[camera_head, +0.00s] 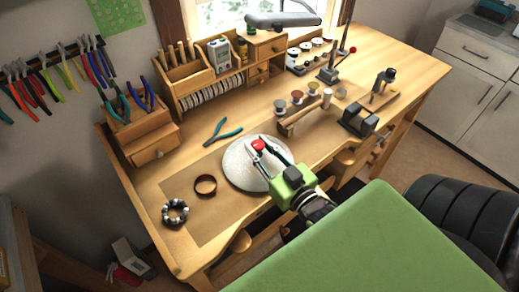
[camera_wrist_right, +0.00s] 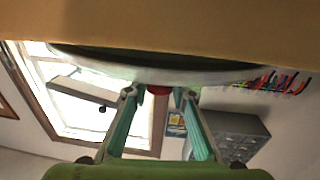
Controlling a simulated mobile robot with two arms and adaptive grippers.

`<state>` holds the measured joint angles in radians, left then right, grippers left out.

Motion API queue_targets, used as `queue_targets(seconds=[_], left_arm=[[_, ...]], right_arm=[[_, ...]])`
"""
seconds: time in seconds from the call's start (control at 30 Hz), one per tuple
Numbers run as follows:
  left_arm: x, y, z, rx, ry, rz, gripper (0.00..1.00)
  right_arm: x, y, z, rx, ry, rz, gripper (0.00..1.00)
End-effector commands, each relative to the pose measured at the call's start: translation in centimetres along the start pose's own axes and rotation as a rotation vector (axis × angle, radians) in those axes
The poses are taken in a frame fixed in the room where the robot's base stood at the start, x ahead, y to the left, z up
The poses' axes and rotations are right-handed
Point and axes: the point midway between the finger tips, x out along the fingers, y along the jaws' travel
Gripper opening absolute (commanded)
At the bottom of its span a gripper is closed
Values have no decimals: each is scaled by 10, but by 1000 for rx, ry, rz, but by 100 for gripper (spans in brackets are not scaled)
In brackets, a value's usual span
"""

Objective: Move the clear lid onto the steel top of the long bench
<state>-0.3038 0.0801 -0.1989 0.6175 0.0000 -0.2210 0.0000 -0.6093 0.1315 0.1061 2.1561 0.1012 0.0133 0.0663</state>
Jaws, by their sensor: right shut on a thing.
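The lid (camera_head: 238,175) is a pale, speckled round disc with a red knob (camera_head: 258,146), over the front part of the wooden workbench. My right gripper (camera_head: 266,148) is shut on the red knob, reaching in from the front right. In the right wrist view the knob (camera_wrist_right: 159,90) sits between the teal fingertips of the gripper (camera_wrist_right: 158,94), with the lid's rim (camera_wrist_right: 200,77) edge-on beside it. I cannot tell whether the lid touches the bench. A grey-topped counter (camera_head: 484,28) over white cabinets stands at the upper right. My left gripper is not in view.
Pliers (camera_head: 222,131) lie behind the lid; a brown ring (camera_head: 205,186) and a beaded bracelet (camera_head: 175,213) lie to its left. A spool rack (camera_head: 302,110) and a vise (camera_head: 358,121) stand to the right. Wooden organizers (camera_head: 190,78) line the back. Floor shows between bench and cabinets.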

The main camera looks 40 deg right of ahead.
Motion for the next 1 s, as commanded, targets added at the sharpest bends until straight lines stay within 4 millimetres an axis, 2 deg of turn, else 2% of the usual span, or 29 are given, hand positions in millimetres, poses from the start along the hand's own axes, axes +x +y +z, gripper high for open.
queue_targets(seconds=[0.27, 0.3, 0.33, 0.77, 0.87, 1.0], left_arm=[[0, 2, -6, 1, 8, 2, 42], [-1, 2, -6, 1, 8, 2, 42], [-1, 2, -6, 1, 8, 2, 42], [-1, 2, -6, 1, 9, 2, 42], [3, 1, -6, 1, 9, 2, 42], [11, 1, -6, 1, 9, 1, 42]], right_arm=[[0, 0, 1, 0, 1, 0, 0], [0, 0, 1, 0, -1, 0, 31], [0, 0, 1, 0, -1, 0, 38], [-2, 0, -2, 0, 0, 0, 40], [-13, 0, 2, 0, -4, 1, 40], [-37, 0, 3, 0, -5, 1, 40]])
